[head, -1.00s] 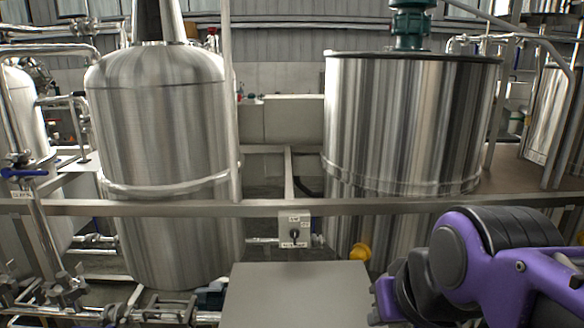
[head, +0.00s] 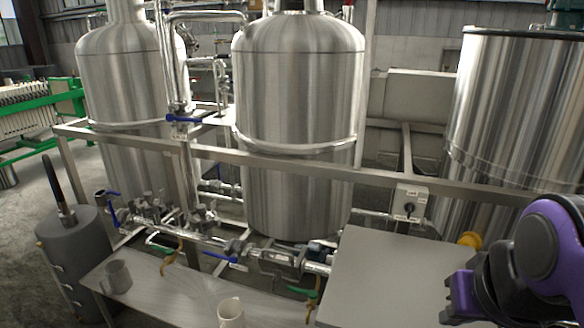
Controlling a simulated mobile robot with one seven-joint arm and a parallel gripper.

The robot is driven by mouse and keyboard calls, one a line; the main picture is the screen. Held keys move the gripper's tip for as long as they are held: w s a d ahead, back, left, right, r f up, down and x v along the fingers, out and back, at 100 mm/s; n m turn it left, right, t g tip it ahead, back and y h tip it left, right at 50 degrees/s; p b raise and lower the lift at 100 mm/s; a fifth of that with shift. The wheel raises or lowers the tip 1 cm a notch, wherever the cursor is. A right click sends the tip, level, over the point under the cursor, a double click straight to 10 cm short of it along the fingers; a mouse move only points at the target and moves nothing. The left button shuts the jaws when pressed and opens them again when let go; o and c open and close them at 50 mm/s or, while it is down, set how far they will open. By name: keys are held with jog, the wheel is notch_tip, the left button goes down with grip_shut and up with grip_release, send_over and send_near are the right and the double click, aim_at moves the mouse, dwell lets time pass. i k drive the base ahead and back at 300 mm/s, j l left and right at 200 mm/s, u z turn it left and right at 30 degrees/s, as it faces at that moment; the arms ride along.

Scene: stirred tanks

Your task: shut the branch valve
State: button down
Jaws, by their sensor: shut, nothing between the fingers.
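Several lever valves show in the head view, and I cannot tell which is the branch valve; the labels are too small to read. A blue-handled valve (head: 183,119) sits high on the pipe between two tanks, its lever lying level. Lower down are a blue lever (head: 113,215) at the left pipe end and another blue lever (head: 219,257) on the low pipe. Green levers show at the low left (head: 160,247) and at the low middle (head: 301,291). My purple and black arm is at the lower right, apart from these valves; its fingers do not show.
A steel frame rail (head: 280,165) crosses before the tanks. A grey box top (head: 400,275) stands between the low pipes and my arm. A low bench (head: 175,300) holds a grey mug (head: 118,277) and a pale mug (head: 230,312). A grey cylinder (head: 75,250) stands at left.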

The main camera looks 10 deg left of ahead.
aim_at(217, 256)
jog(key=u, duration=0.5)
jog(key=l+u, duration=0.15)
jog(key=u, duration=0.3)
jog(key=l+u, duration=0.1)
jog(key=u, duration=0.4)
jog(key=i+j, duration=0.15)
jog(key=j, duration=0.2)
jog(key=i+j, duration=0.2)
jog(key=j, duration=0.2)
